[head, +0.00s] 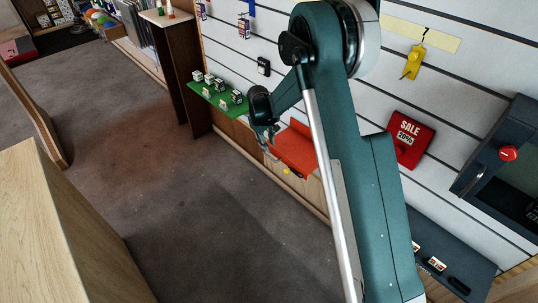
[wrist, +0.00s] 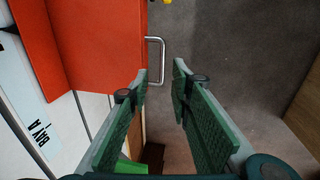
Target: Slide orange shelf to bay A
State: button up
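The orange shelf (head: 293,149) sits on the slatted wall, right of my gripper in the head view. In the wrist view the orange shelf (wrist: 95,45) fills the upper left. A silver bar handle (wrist: 161,60) sticks out from its edge. My gripper (wrist: 160,72) is open and empty, its green-padded fingers pointing toward the handle. The handle's near end is close to the left fingertip; whether they touch I cannot tell. A BAY A label (wrist: 40,135) shows on the wall strip at left in the wrist view. In the head view my gripper (head: 269,141) is small and partly unclear.
A green shelf (head: 216,97) with several small boxes is left of the orange one. A red SALE sign (head: 409,138), a yellow item (head: 412,62) and a dark cabinet (head: 505,165) are at right. A wooden counter (head: 65,235) stands at lower left. Grey floor between is clear.

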jog(key=shift+w+a+f, duration=0.1)
jog(key=shift+a+f, duration=0.15)
jog(key=shift+f, duration=0.45)
jog(key=shift+f, duration=0.1)
jog(key=shift+w+d+f+b, duration=0.15)
jog(key=shift+f+b, duration=0.15)
jog(key=shift+f, duration=0.95)
jog(key=shift+w+d+f+b, duration=0.2)
jog(key=shift+f+b, duration=0.1)
jog(key=shift+f, duration=0.9)
jog(key=shift+w+d+f+b, duration=0.15)
jog(key=shift+f+b, duration=0.15)
jog(key=shift+f, duration=0.95)
jog(key=shift+c, duration=0.3)
grip_shut()
